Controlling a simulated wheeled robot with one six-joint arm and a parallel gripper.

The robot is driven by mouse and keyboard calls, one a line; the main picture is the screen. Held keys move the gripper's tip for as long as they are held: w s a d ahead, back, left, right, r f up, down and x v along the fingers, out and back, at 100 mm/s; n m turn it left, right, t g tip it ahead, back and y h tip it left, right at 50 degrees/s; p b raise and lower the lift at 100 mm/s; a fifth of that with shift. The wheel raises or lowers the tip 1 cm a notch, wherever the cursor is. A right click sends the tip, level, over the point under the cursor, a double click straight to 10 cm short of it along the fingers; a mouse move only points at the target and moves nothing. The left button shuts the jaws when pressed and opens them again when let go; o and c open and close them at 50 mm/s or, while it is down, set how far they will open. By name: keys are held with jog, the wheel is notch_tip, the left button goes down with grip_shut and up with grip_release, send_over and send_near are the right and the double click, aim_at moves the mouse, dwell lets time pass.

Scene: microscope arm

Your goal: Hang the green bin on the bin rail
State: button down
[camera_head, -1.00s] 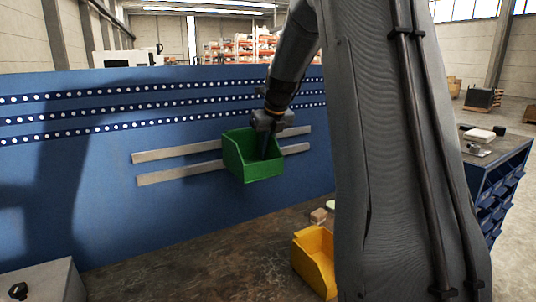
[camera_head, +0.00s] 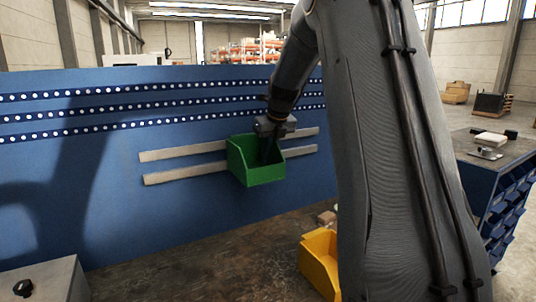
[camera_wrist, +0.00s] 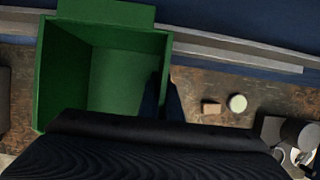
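The green bin (camera_head: 262,174) is held upright in front of the two pale rails (camera_head: 183,151) on the blue panel, overlapping both near their right part. In the wrist view the open bin (camera_wrist: 110,75) fills the upper left, with its back edge over the rail line (camera_wrist: 235,50). Whether its back touches or hooks a rail cannot be told. My gripper (camera_head: 267,150) reaches down into the bin from above. In the wrist view its dark fingers (camera_wrist: 162,105) straddle the bin's right side wall, shut on it.
A yellow bin (camera_head: 320,262) and a small wooden block (camera_head: 326,217) stand on the brown workbench (camera_head: 190,255) below. A grey box with a black knob (camera_head: 45,282) is at the front left. A blue drawer cabinet (camera_head: 490,190) stands at right. The bench's middle is clear.

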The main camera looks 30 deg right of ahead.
jog(key=c, duration=1.9)
grip_release()
jog(key=shift+r, duration=0.1)
jog(key=b+v, duration=0.2)
jog(key=v, duration=0.5)
jog(key=shift+s+r, duration=0.15)
jog(key=shift+r, duration=0.15)
jog(key=shift+s, duration=0.1)
